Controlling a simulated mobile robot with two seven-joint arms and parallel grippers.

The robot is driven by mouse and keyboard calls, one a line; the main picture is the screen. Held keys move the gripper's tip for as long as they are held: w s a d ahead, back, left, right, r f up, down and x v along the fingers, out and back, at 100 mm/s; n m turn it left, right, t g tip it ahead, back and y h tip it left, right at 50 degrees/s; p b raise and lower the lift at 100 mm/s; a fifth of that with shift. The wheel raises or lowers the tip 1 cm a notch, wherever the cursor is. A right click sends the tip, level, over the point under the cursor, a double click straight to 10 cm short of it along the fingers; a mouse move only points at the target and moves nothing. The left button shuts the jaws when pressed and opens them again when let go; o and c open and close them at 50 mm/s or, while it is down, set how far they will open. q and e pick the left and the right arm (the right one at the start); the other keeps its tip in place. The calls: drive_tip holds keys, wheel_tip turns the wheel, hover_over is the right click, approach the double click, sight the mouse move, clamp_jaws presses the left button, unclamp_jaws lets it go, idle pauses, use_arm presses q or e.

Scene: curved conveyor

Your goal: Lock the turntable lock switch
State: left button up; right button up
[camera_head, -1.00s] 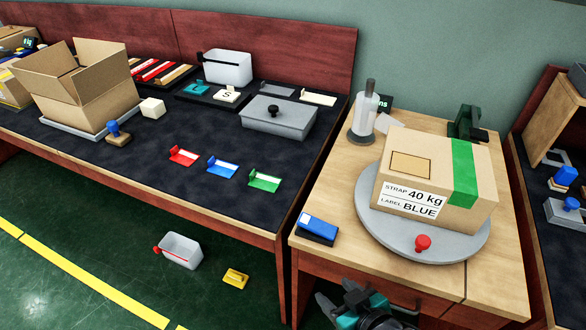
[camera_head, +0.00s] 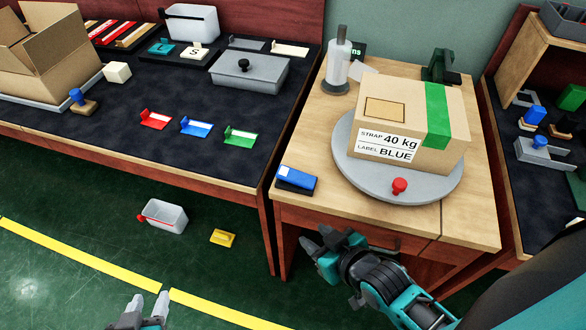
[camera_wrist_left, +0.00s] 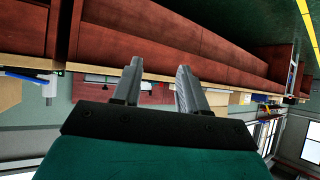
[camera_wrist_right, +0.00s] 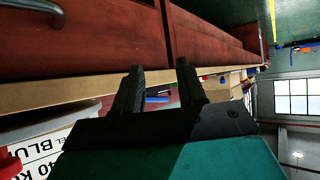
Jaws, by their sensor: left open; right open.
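The grey round turntable (camera_head: 360,180) lies on the wooden stand and carries a cardboard box (camera_head: 425,150) with a green strap, marked 40 kg and BLUE. A red knob-like switch (camera_head: 399,187) stands at the turntable's front edge; part of it shows at the left edge of the right wrist view (camera_wrist_right: 10,163). My right gripper (camera_head: 318,240) is open and empty, in front of the stand, left of and lower in the picture than the red switch. My left gripper (camera_head: 149,302) is open and empty over the floor at the bottom left.
A blue block-like item (camera_head: 296,180) lies at the stand's front left corner. A white dispenser (camera_head: 338,65) and a dark green device (camera_head: 441,66) stand at its back. A dark workbench (camera_head: 100,160) is on the left; a shelf with stamps is on the right.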

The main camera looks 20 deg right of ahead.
drive_tip(key=w+a+r+y, duration=0.1)
drive_tip(key=w, duration=0.1)
drive_tip(key=w+a+r+n+y+b, duration=0.1)
drive_tip(key=w+a+r, duration=0.1)
drive_tip(key=w, duration=0.1)
drive_tip(key=w+a+r+g, duration=0.1)
drive_tip(key=w+a, duration=0.1)
drive_tip(key=w, duration=0.1)
drive_tip(key=shift+w+r+n+y, duration=0.2)
drive_tip(key=shift+r+n+y, duration=0.1)
drive_tip(key=shift+n+y, duration=0.1)
clamp_jaws()
drive_tip(key=w+a+r+n+g+y+b, duration=0.2)
drive_tip(key=w+a+r+n, duration=0.1)
drive_tip(key=w+r, duration=0.25)
use_arm(q)
drive_tip(key=f+b, duration=0.1)
drive_tip(key=w+d+f+b, duration=0.1)
drive_tip(key=f, duration=0.1)
drive_tip(key=shift+d+h, duration=0.2)
drive_tip(key=shift+h, duration=0.1)
use_arm(e)
drive_tip(key=d+r+n+g+h, duration=0.2)
drive_tip(key=d+r+g+h, duration=0.2)
drive_tip(key=d+r, duration=0.7)
drive_tip(key=shift+n+g, duration=0.4)
drive_tip(key=shift+g, duration=0.2)
drive_tip(key=shift+r, duration=0.1)
